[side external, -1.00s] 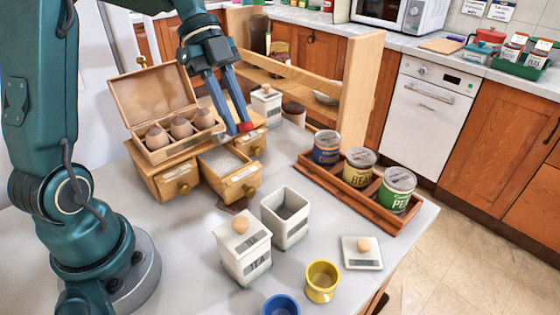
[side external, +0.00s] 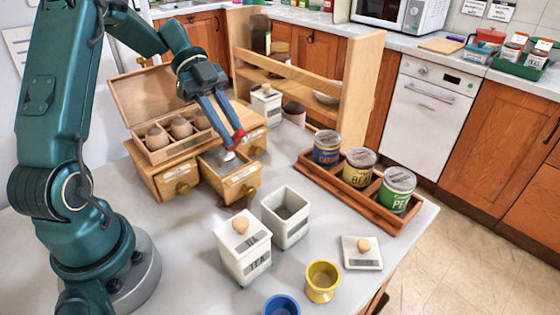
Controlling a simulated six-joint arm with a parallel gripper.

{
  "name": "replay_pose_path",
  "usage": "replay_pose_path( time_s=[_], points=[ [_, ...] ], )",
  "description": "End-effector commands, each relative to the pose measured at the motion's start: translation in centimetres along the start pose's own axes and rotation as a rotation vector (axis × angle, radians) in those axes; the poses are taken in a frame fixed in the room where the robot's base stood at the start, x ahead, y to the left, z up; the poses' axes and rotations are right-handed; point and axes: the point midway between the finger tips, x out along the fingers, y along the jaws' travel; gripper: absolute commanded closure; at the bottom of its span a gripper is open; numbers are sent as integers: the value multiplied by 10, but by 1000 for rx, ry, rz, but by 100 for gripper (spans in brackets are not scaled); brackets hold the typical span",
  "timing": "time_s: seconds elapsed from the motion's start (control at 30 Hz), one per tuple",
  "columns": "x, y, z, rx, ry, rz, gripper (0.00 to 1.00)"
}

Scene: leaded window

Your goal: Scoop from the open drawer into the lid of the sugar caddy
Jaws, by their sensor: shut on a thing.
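My gripper (side external: 239,137) is over the open drawer (side external: 242,183) of the small wooden chest, shut on a small scoop. The scoop's whitish end (side external: 229,155) shows below the red fingertips, at the drawer's opening; its handle is mostly hidden and I cannot tell if it is loaded. Pale contents (side external: 212,160) show in the drawer. A white lid (side external: 362,253) with a wooden knob lies knob up on the worktop at the right. A square white caddy (side external: 285,218) stands open without a lid; I cannot read its label.
A lidded TEA caddy (side external: 243,250), a yellow cup (side external: 322,281) and a blue cup (side external: 281,305) stand in front. A wooden tray (side external: 340,196) holds cans at the right. An open box of eggs (side external: 166,152) sits on the chest. A wooden shelf (side external: 359,88) stands behind.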

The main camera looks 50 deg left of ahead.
Motion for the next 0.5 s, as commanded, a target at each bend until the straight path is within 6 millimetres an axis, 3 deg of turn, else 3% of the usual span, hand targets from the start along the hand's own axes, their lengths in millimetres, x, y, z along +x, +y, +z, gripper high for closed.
replay_pose_path(
  time_s=[0.5],
  points=[
    [16,0,20,-1,0,1,100]
  ],
)
